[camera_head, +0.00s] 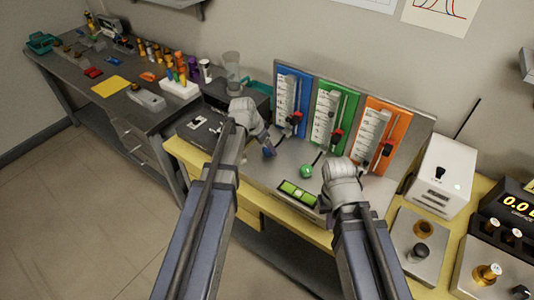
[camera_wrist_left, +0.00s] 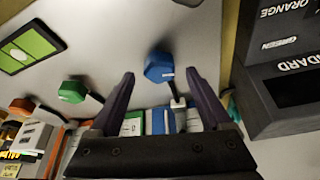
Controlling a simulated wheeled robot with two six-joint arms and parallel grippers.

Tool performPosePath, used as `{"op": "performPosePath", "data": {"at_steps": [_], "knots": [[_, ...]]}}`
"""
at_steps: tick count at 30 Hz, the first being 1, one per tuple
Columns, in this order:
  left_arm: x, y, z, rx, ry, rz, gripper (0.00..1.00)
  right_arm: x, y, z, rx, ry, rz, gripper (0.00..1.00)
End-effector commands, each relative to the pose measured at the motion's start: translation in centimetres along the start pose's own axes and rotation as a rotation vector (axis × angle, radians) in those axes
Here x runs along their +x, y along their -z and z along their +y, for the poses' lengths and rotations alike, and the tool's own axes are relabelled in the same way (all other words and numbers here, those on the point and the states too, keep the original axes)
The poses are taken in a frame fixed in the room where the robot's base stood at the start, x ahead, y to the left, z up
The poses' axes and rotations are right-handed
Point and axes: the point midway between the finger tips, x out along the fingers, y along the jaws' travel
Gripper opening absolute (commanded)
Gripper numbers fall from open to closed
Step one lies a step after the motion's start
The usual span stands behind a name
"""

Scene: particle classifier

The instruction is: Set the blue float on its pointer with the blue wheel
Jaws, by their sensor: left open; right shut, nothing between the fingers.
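The blue flowmeter panel (camera_head: 291,88) stands leftmost of three on the metal rig, with a pale scale and a red-and-black marker (camera_head: 294,118). The blue float's exact height against the pointer is too small to tell. The blue wheel (camera_head: 268,152) sits low in front of it; it also shows in the left wrist view (camera_wrist_left: 158,67). My left gripper (camera_wrist_left: 159,76) is open, its fingertips on either side of the blue wheel; contact is unclear. My right gripper (camera_head: 325,203) is shut and empty, right of the green-lit display.
The green wheel (camera_head: 306,171) lies right of the blue one. Green (camera_head: 329,115) and orange (camera_head: 381,130) panels stand alongside. A green display (camera_head: 297,193) lies in front. A dark box (camera_wrist_left: 285,85) is close to my left gripper. A white box (camera_head: 441,174) stands at right.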

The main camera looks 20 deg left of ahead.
Motion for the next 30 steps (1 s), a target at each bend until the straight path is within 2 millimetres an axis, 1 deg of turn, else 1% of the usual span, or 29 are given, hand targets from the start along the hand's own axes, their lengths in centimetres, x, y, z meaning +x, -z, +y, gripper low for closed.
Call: {"op": "performPosePath", "data": {"at_steps": [1, 3, 12, 13, 30], "knots": [[1.04, -0.13, -0.05, 0.0, 0.0, 0.0, 0.82, 1.0, 0.06, -0.1, 0.0, 0.0, 0.0, 0.0], [1.43, -0.09, -0.03, 0.0, 0.0, 0.0, 0.82, 1.34, 0.08, -0.13, 0.0, 0.0, 0.0, 0.0], [1.46, 0.02, 0.01, 0.0, 0.0, 0.0, 0.82, 1.33, 0.08, -0.13, 0.0, 0.0, 0.0, 0.0], [1.46, 0.02, 0.01, 0.0, 0.0, 0.0, 0.81, 1.33, 0.08, -0.13, 0.0, 0.0, 0.0, 0.0], [1.47, 0.0, 0.02, 0.0, 0.0, 0.0, 0.17, 1.34, 0.08, -0.13, 0.0, 0.0, 0.0, 0.0]]}}
